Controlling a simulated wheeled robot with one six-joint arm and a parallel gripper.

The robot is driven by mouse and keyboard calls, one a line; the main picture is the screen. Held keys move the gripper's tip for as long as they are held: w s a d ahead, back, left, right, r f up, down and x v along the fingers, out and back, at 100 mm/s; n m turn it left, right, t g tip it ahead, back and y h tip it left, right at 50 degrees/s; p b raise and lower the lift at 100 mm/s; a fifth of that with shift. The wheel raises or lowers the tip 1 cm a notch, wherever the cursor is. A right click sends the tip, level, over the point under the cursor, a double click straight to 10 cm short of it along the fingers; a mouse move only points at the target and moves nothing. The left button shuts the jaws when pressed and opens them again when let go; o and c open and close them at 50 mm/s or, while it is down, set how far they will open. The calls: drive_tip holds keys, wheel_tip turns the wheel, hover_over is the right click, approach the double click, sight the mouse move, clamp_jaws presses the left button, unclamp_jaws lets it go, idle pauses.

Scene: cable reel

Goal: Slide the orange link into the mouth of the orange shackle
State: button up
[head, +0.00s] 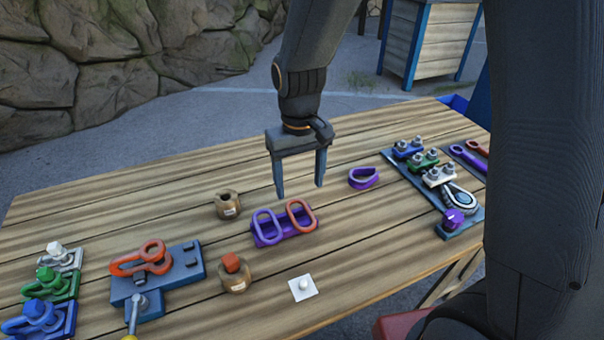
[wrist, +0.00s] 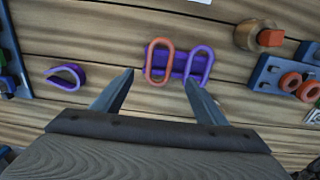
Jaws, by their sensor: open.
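The orange link (head: 313,222) is an oval ring standing in a purple holder (head: 268,238), to the right of a purple link (head: 263,222). The link also shows in the wrist view (wrist: 150,61). My gripper (head: 300,190) is open and empty, fingers pointing down, above and apart from the holder. In the wrist view, the orange link appears between and ahead of the fingertips (wrist: 159,76). The orange shackle (head: 128,266) lies on a blue fixture (head: 185,270) at the left. Its two orange eyes show at the right of the wrist view (wrist: 291,80); its mouth is hard to make out.
Two brown round blocks (head: 229,206) stand between shackle and holder, the nearer with an orange piece (head: 231,262) on top. A purple shackle-like ring (head: 364,178) and a blue board of parts (head: 466,229) lie right. A white pad (head: 303,294) lies in front.

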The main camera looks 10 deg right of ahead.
sight(300, 201)
drive_tip(key=shift+f+b, duration=2.65)
drive_tip(key=shift+f, duration=0.85)
drive_tip(key=shift+f+b, duration=0.35)
drive_tip(key=shift+f, duration=0.7)
drive_tip(key=c, duration=1.4)
wheel_tip(300, 201, up, 7)
drive_tip(key=p, duration=0.6)
drive_tip(key=shift+d, duration=0.15)
